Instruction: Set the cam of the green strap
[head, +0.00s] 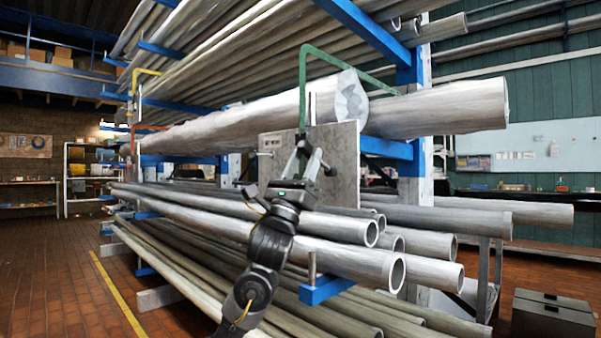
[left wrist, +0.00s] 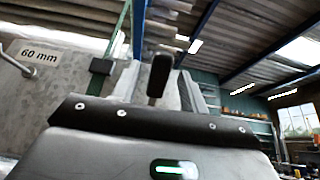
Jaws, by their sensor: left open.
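The green strap (head: 302,90) rises in front of the long grey wrapped bundle and passes over it to the right. Its lower end runs behind my left gripper (head: 311,156), which is open with its fingers apart, in front of the strap's line. The cam itself is not clear in the head view. I see nothing held. My right gripper is out of view.
A grey plate (head: 340,165) stands beside the strap; its "60 mm" label (left wrist: 39,56) shows in the wrist view. A small metal handle (head: 265,153) is at its left. Several pipes (head: 345,228) jut out below. Blue rack arms (head: 325,290) and a post (head: 415,150) flank the space.

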